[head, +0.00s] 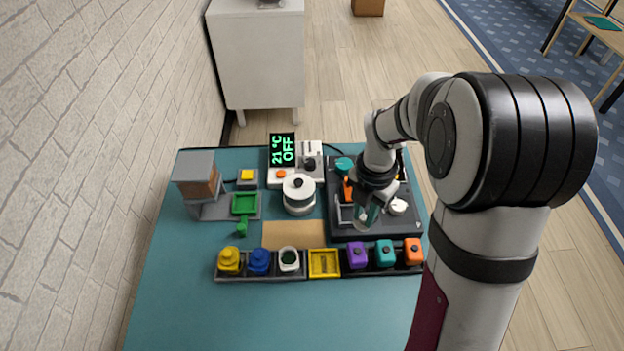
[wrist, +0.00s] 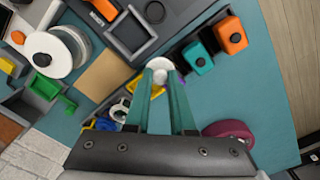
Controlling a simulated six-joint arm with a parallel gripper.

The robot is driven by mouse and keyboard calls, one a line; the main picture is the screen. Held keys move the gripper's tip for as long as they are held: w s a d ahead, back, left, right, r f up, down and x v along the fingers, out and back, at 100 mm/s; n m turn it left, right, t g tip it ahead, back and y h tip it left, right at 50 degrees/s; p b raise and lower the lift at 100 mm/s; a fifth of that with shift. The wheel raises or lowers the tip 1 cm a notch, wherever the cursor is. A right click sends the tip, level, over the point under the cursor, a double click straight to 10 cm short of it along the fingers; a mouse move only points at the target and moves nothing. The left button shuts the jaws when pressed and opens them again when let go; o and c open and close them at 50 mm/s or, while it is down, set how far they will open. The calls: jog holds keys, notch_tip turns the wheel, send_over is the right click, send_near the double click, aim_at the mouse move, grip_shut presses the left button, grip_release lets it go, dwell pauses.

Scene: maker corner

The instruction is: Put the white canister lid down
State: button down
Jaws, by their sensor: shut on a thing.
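The white canister lid (wrist: 159,64) is a small round white disc with a knob, at the fingertips of my gripper (wrist: 162,80) in the wrist view. My gripper is shut on it, with the teal fingers on either side of the knob. In the head view my gripper (head: 366,220) hangs over the front part of the dark tray, and I cannot clearly pick out the lid there. The white canister (head: 289,259) stands uncovered in the front rack, its dark green inside showing. It is left of my gripper and partly shows in the wrist view (wrist: 120,107).
Lidded yellow (head: 229,261) and blue (head: 259,261) canisters stand left of the white one. To its right are a yellow square tray (head: 324,263) and purple (head: 356,254), teal (head: 384,252) and orange (head: 413,250) blocks. A tan mat (head: 292,235) lies clear. The front tabletop (head: 270,320) is free.

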send_over(313, 234)
notch_tip(313, 234, down, 6)
jog(key=shift+s+d+f, duration=0.1)
jog(key=shift+d+f, duration=0.05)
jog(key=shift+f, duration=0.05)
notch_tip(313, 234, down, 4)
jog(key=shift+f, duration=0.1)
jog(key=shift+f, duration=0.1)
jog(key=c, duration=0.8)
grip_release()
jog(key=shift+o, duration=0.2)
